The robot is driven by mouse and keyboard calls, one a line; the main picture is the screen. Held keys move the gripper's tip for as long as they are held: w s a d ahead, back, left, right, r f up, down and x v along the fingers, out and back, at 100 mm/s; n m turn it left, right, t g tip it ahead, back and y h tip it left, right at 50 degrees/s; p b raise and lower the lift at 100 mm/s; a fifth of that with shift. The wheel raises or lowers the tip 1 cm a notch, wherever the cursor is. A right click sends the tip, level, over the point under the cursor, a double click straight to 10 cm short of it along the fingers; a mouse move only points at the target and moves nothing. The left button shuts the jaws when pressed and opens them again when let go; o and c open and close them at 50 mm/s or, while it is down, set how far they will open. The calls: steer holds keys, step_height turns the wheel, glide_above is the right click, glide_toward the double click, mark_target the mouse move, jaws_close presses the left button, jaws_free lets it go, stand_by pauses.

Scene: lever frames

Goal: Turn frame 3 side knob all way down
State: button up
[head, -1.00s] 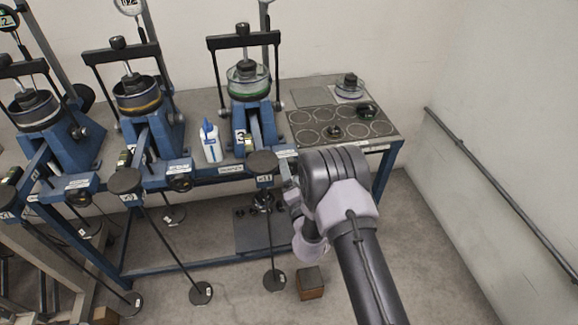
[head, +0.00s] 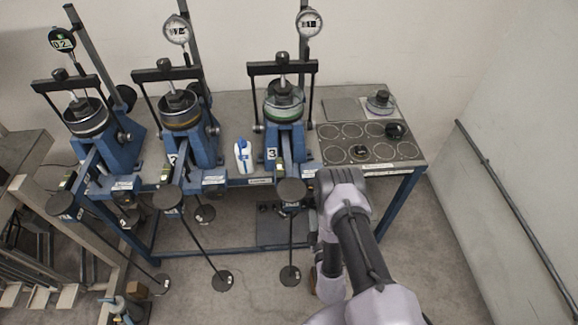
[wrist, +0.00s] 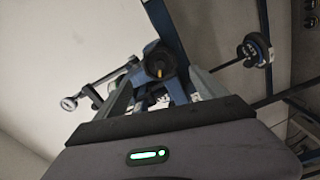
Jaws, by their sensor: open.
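Frame 3 (head: 284,137) is the blue lever frame at the right of the row. It has a "3" label, a green-ringed cell on top and a dial gauge (head: 309,22) behind it. In the wrist view a round black knob (wrist: 158,62) with a small yellow mark faces me, in front of blue framework; it appears to be the side knob. My gripper (wrist: 163,88) is open, its grey fingers spread to either side below the knob, with no visible hold on it. In the head view my arm hides most of my gripper and frame 3's knob.
Frame 3's lever ends in a black disc (head: 291,191), with a hanger rod below, close left of my arm. A white bottle (head: 243,157) stands between frames 2 and 3. A black plate with ringed places (head: 340,152) lies right of frame 3. Floor at the right is clear.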

steer(key=b, duration=0.2)
steer(key=w+b, duration=0.1)
steer(key=b, duration=0.2)
steer(key=w+f+b, duration=0.1)
steer(key=b, duration=0.2)
steer(key=shift+d, duration=0.25)
steer(key=w, duration=0.7)
steer(key=shift+w+r, duration=0.1)
steer(key=shift+r, duration=0.3)
steer(key=shift+c, duration=0.4)
jaws_close()
